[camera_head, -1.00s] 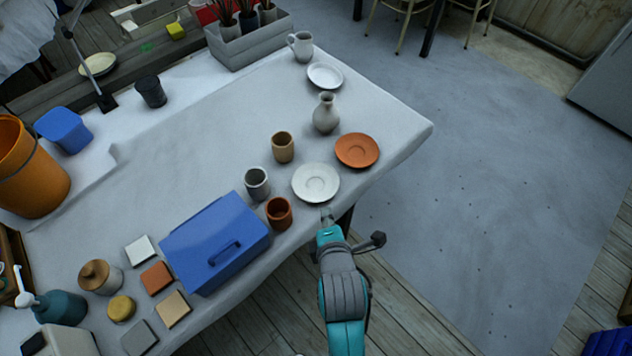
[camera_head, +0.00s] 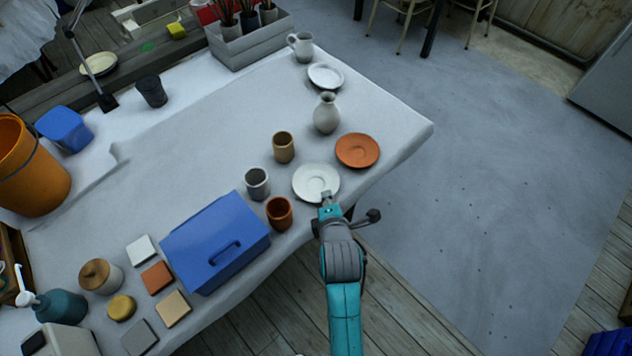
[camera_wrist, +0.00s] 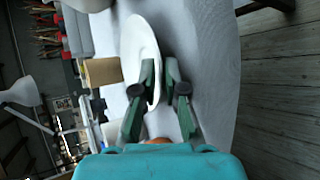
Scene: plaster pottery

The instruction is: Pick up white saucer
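A white saucer (camera_head: 311,179) lies on the table near its front edge, beside the terracotta saucer. It also shows edge-on in the wrist view (camera_wrist: 141,36). My gripper (camera_head: 326,197) is at the saucer's near rim. In the wrist view my gripper (camera_wrist: 159,80) is open, with a gap between its fingers. The saucer's rim appears in that gap, partly hidden by the left finger; I cannot tell whether either finger touches it. A second white saucer (camera_head: 325,76) lies farther back near the white pitcher.
A terracotta saucer (camera_head: 357,150) lies to the right, a grey vase (camera_head: 326,114) stands behind. A terracotta cup (camera_head: 279,213), a grey cup (camera_head: 257,183) and a tan cup (camera_head: 283,147) stand to the left. A blue box (camera_head: 214,242) is farther left. The table's middle is clear.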

